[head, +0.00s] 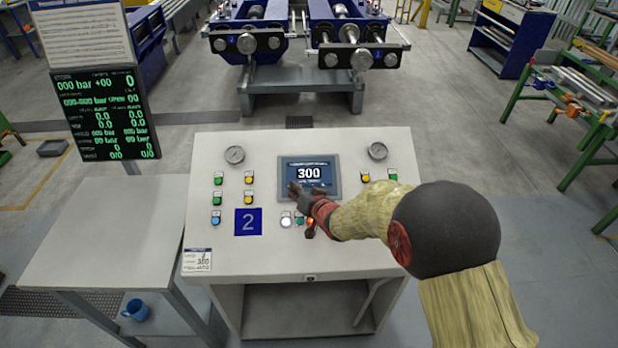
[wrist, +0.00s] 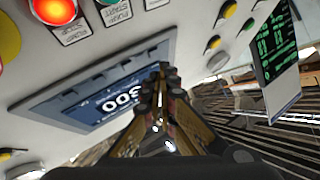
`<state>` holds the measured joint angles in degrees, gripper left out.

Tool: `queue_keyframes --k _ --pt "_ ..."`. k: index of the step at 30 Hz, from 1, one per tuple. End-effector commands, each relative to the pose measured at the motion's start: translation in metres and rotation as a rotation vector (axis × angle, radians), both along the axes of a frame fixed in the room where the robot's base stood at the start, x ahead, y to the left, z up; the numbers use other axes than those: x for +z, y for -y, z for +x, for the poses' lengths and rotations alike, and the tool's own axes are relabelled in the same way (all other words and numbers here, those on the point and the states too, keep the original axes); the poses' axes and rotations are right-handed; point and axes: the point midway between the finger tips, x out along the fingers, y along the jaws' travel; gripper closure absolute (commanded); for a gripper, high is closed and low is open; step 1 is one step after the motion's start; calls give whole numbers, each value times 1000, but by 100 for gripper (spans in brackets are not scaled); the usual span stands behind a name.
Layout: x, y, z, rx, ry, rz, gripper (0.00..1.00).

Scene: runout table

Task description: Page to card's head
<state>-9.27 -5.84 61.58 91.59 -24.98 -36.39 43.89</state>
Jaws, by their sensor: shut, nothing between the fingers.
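A screen (head: 309,174) in a grey frame on the sloped console shows a large "300"; smaller lines on it are too small to read. It also shows in the wrist view (wrist: 112,102). A small white card (head: 197,261) is fixed at the console's lower left; it bears a few lines, one seemingly "300". My gripper (head: 293,188) is shut and empty, its tips over the lower left of the screen. In the wrist view the closed fingertips (wrist: 167,72) overlap the screen's edge; I cannot tell if they touch. My gripper and forearm hide part of the lower button row.
White (head: 286,219) and lit orange (head: 310,231) buttons sit close below my gripper. Green, yellow and blue buttons stand left of the screen, beside a blue "2" plate (head: 248,221). A dark readout board (head: 104,115) stands left.

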Motion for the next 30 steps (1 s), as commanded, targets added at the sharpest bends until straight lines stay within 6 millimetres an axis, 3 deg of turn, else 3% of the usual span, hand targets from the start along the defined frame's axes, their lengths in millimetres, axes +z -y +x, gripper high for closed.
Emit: queue_keyframes --k 30 --pt "-8 0 4 0 0 0 100"
